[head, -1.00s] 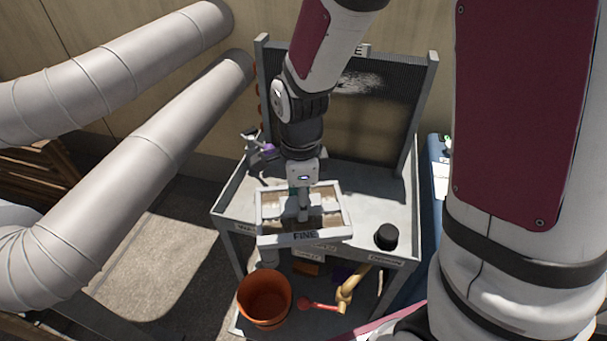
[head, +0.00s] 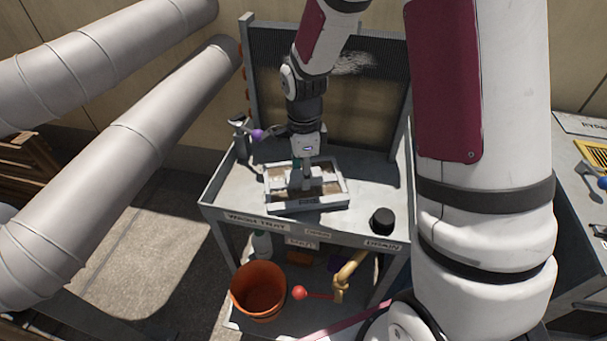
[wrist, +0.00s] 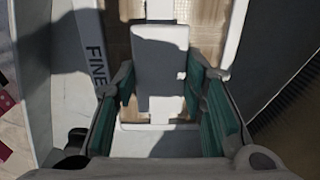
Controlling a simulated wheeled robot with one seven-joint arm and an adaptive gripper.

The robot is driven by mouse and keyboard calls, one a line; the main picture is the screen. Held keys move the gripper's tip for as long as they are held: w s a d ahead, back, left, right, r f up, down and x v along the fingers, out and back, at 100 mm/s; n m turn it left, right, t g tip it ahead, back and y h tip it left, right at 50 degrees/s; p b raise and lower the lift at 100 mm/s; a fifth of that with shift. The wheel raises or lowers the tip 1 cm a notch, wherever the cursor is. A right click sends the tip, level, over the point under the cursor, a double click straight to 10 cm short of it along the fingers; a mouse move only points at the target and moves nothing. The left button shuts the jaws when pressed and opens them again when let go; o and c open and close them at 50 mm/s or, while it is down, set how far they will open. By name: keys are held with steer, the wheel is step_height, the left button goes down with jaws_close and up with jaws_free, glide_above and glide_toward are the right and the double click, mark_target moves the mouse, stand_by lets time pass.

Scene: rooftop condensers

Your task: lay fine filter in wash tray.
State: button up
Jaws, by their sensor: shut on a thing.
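The fine filter (head: 327,204) is a light rectangular frame with a brownish mesh and a label on its front edge. In the wrist view the filter (wrist: 97,65) shows the word FINE on its side. My gripper (head: 304,184) is shut on the filter's middle grip bar (wrist: 160,70), with green-padded fingers on both sides of it. The wash tray (head: 225,205) is a grey metal tray on a stand, labelled on its front edge. The filter is inside the tray's outline, low over or on its floor; I cannot tell whether it touches.
A black knob-like cap (head: 382,221) sits at the tray's front right, near the drain label. A tap with a purple handle (head: 258,134) is at the back left. An orange bucket (head: 258,290) and yellow pipe (head: 345,275) are below. A dark coil panel (head: 330,110) stands behind.

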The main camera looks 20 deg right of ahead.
steer(key=shift+w+f, duration=0.15)
steer(key=shift+f, duration=0.2)
steer(key=shift+f, duration=0.15)
steer(key=o, duration=1.3)
steer(key=shift+d, duration=0.1)
step_height(320, 180, up, 12)
steer(key=p, duration=0.3)
steer(key=shift+r, duration=0.25)
steer(key=s+r+n, duration=1)
steer(key=s+r, duration=0.2)
steer(key=s, duration=0.4)
steer(key=s+n, duration=0.3)
steer(key=s, duration=0.2)
steer(key=s+n, duration=0.3)
steer(key=s, duration=0.2)
steer(key=s+r+n+t, duration=0.1)
steer(key=s+n, duration=0.3)
steer(key=s, duration=0.1)
steer(key=shift+s, duration=0.1)
